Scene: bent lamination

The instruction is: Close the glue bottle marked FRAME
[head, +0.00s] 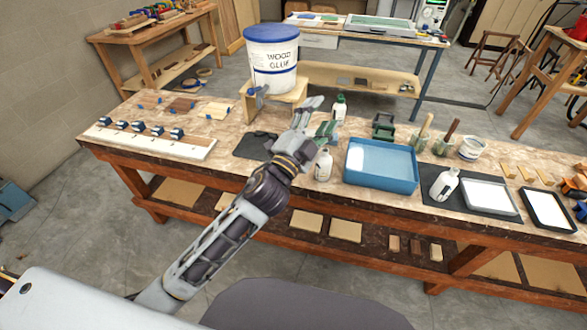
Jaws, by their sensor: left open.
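My left gripper (318,119) is open above the middle of the workbench, its fingers pointing away from me. A small white bottle (323,167) stands upright just below and in front of it, left of the blue tray. A second bottle (339,110) with a green cap stands behind the gripper, close to its fingertips in the picture. No FRAME marking is readable on any bottle. I cannot tell whether the gripper touches one. My right gripper is out of view.
A large wood glue bucket (271,62) stands on a wooden stand (287,101) behind the gripper. A blue tray (381,184) sits right of the near bottle. A long white board (150,141) with clamps lies at the left.

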